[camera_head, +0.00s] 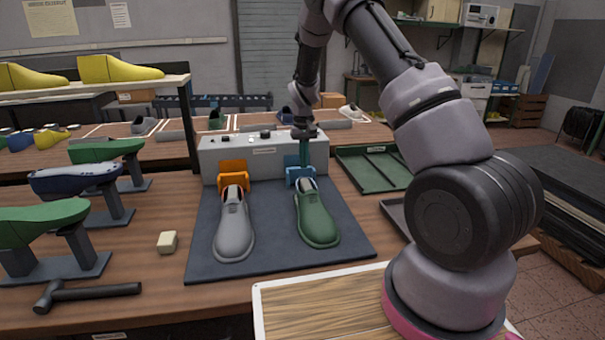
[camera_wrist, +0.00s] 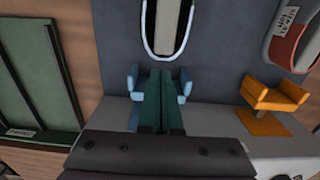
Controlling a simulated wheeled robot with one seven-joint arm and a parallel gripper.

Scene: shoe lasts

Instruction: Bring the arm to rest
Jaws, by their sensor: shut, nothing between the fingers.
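My gripper (camera_head: 304,158) hangs at the end of my arm, just above the blue holder (camera_head: 292,174) at the heel of the green shoe (camera_head: 318,222). In the wrist view its dark green fingers (camera_wrist: 164,100) are together with nothing between them, and they cover the middle of the blue holder (camera_wrist: 184,84). The opening of a shoe shows beyond the fingertips. The green shoe lies on the dark mat (camera_head: 275,258), beside the grey shoe (camera_head: 233,235), whose heel is at the orange holder (camera_head: 234,172). I cannot tell whether the fingers touch the blue holder.
A grey control box (camera_head: 262,150) stands behind the holders. A green tray (camera_head: 374,168) is to the right. Shoe lasts on stands, a pale block (camera_head: 167,242) and a hammer (camera_head: 85,292) are on the left. A wooden board (camera_head: 320,305) is in front.

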